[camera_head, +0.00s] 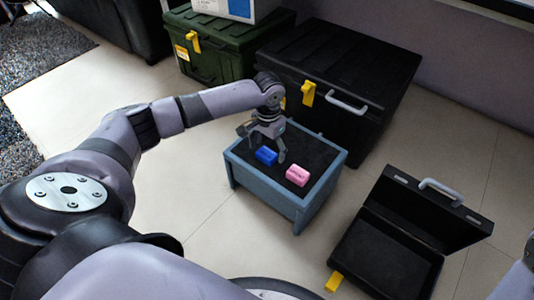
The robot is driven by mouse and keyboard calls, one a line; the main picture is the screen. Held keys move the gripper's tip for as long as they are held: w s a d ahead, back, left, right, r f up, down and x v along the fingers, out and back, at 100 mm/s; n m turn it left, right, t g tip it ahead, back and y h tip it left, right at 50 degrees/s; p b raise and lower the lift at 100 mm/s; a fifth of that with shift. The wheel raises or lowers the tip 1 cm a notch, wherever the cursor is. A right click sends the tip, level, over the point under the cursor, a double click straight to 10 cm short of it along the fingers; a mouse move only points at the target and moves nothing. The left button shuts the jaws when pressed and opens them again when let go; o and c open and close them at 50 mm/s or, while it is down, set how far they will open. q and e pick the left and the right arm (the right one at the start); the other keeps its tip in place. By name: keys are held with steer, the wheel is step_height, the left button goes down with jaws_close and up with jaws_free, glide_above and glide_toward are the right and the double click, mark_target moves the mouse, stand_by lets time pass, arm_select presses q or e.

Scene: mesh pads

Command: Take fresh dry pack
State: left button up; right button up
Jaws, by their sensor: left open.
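Two small packs lie on the dark top surface inside the blue-grey box stand (268,194). One is a blue pack (266,155) and the other a pink pack (297,175) with dark lettering too small to read. I cannot tell which is the fresh dry pack. My left gripper (264,147) is open, pointing down over the blue pack, with its fingers close around or just above it. Whether the fingers touch it is unclear. The pink pack lies apart, to the right of the gripper. My right gripper is out of view.
An open black case (393,250) with a yellow tag lies on the floor at the right. A large black chest (345,75) stands behind the stand. A green chest (220,42) bears a white and blue box (228,8). Tiled floor is free left of the stand.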

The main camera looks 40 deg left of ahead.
arm_select(q)
steer(key=shift+f, duration=0.15)
steer(key=c, duration=1.2)
